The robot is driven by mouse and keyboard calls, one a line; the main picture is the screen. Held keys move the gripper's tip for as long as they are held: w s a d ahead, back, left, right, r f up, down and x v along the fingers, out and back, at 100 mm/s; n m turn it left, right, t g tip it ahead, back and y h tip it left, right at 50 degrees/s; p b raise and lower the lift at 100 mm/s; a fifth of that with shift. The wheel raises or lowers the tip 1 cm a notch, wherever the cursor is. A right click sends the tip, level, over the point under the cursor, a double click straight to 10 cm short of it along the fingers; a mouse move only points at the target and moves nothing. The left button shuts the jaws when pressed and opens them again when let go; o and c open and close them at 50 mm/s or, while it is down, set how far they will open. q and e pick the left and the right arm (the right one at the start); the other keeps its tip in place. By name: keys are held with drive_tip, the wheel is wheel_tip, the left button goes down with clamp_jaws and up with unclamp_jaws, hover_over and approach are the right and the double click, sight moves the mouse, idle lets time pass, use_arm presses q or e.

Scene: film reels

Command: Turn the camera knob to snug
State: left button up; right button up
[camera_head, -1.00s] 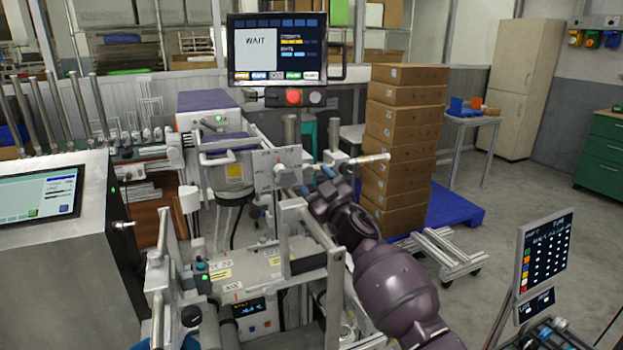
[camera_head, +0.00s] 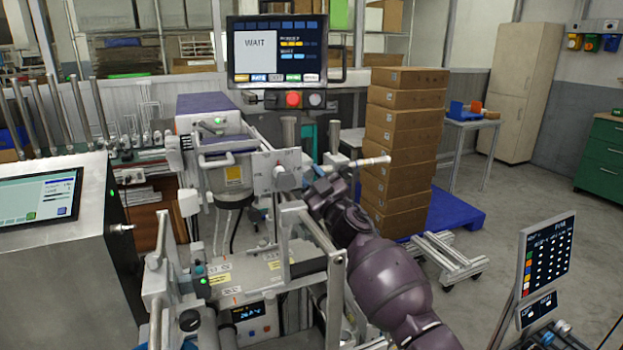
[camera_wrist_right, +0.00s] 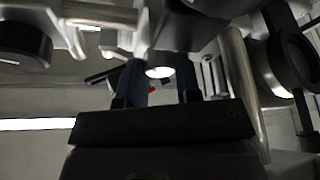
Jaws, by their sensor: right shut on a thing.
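My right gripper (camera_head: 312,182) reaches in from the lower right to the metal plate assembly (camera_head: 264,172) in the middle of the head view. In the right wrist view my right gripper (camera_wrist_right: 160,82) has its two blue fingers on either side of a pale, round-ended knob (camera_wrist_right: 159,71), shut on it. Most of the knob is hidden by the fingers and the metal block above. In the head view I cannot make the knob out clearly behind the gripper. My left gripper is not in view.
Metal rods and brackets (camera_head: 287,215) stand close around my right arm. A monitor (camera_head: 278,50) reading WAIT hangs above. A control panel (camera_head: 545,255) stands at right. The floor at right is partly open.

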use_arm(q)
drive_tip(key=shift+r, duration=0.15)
